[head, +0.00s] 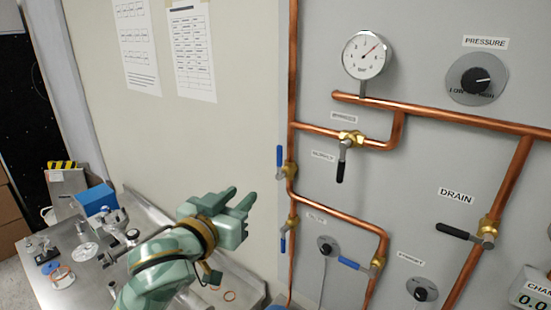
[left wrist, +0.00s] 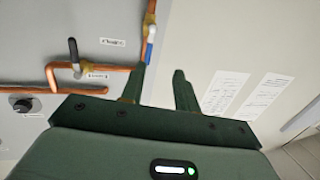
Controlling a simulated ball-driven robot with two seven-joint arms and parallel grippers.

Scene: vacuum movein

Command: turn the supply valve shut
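The valve that looks like the supply valve (head: 288,170) is a brass body on the left vertical copper pipe, beside a small label (head: 322,155). Its blue lever (head: 280,156) points up, along the pipe. My left gripper (head: 241,198) is open and empty, left of and below the lever, with a gap in the head view. In the left wrist view, the blue lever (left wrist: 149,52) shows beyond the tip of the left-hand finger, and the gripper (left wrist: 158,78) has its fingers apart. I cannot tell the depth between them. My right gripper is not in view.
A black-handled bypass valve (head: 344,160) and a gauge (head: 363,54) are to the right. A second blue lever (head: 283,242) is below, another (head: 350,263) at lower right, and a black drain lever (head: 453,231) farther right. A cluttered metal bench (head: 80,280) stands lower left.

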